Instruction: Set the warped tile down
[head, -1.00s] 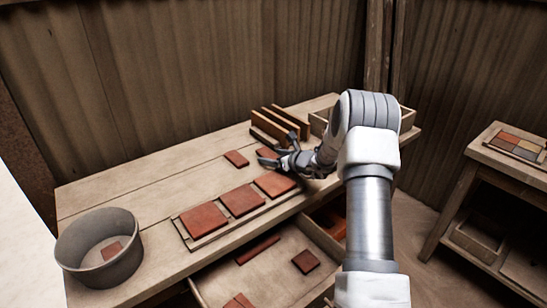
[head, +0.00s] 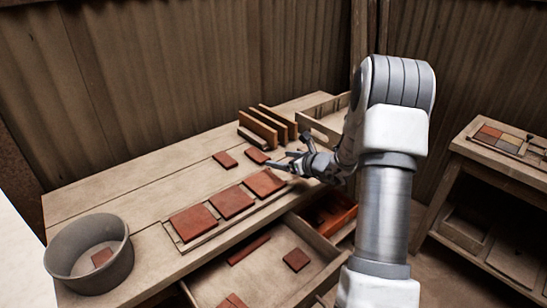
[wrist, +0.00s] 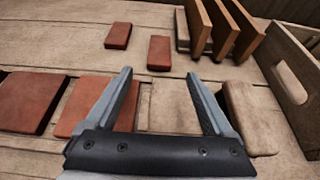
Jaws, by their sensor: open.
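My gripper (head: 286,151) is open and empty, over the right part of the bench; it also shows in the wrist view (wrist: 159,76). A small red tile (wrist: 159,52) lies flat on the bench just beyond the fingertips, apart from them; in the head view it is left of the gripper (head: 257,155). A second small red tile (head: 225,159) lies to its left, also in the wrist view (wrist: 118,35). I cannot tell by shape which one is warped. Larger red tiles (head: 232,203) lie in a row on a wooden board (head: 186,245).
Upright wooden boards (head: 258,131) and a crate with a handle slot (wrist: 287,80) stand behind and right. A tan block (wrist: 246,116) lies beside the right finger. A grey bin (head: 88,258) is at left. An open drawer (head: 216,286) below holds tiles. The bench's back left is clear.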

